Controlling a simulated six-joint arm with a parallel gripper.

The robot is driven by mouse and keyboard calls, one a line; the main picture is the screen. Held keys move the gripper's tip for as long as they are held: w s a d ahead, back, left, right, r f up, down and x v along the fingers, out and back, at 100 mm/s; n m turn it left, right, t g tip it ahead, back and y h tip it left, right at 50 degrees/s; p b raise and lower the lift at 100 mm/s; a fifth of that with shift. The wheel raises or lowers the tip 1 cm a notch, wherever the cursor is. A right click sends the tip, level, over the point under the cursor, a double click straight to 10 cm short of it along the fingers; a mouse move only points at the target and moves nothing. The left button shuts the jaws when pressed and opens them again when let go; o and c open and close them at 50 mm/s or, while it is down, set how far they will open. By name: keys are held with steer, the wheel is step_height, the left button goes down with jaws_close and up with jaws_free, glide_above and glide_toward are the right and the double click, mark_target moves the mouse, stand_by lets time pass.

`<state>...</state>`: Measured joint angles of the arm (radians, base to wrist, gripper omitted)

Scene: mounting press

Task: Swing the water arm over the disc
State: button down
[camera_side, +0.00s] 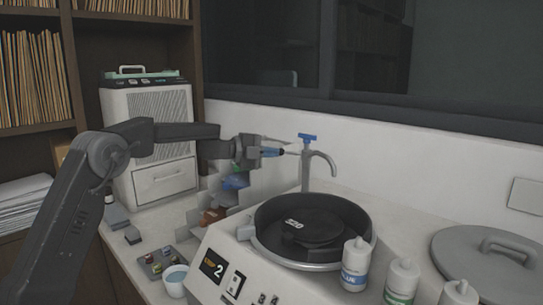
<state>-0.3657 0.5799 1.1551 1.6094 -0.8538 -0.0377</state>
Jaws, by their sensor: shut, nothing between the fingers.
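The water arm (305,172) is a thin grey upright tap with a blue handle (307,137) on top. It stands behind the round basin (367,246) of the machine, and its curved spout (331,162) points to the right with its end turned down. A dark disc (312,226) lies inside the basin, in front of the tap. My gripper (282,152) is shut and empty. It is just left of the tap, at about the height of the spout's bend. I cannot tell whether its tip touches the tap.
White squeeze bottles (355,264) stand along the machine's front right. A grey round lid (487,262) lies at the right. A white cabinet (148,140), small boxes (213,216) and a cup (175,281) are at the left. The wall is close behind the tap.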

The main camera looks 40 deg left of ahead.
steer(key=shift+w+a, duration=0.3)
steer(key=shift+w, duration=0.35)
steer(key=shift+w+a, duration=0.35)
steer(key=shift+w, duration=0.25)
steer(key=shift+w+a, duration=0.3)
steer(key=shift+w, duration=0.35)
steer(key=w+a+v, duration=0.1)
steer(key=a+v, duration=0.1)
steer(key=v, duration=1)
steer(key=shift+s+a+r, duration=0.2)
steer(key=shift+s+r, duration=0.05)
steer(key=shift+r, duration=0.05)
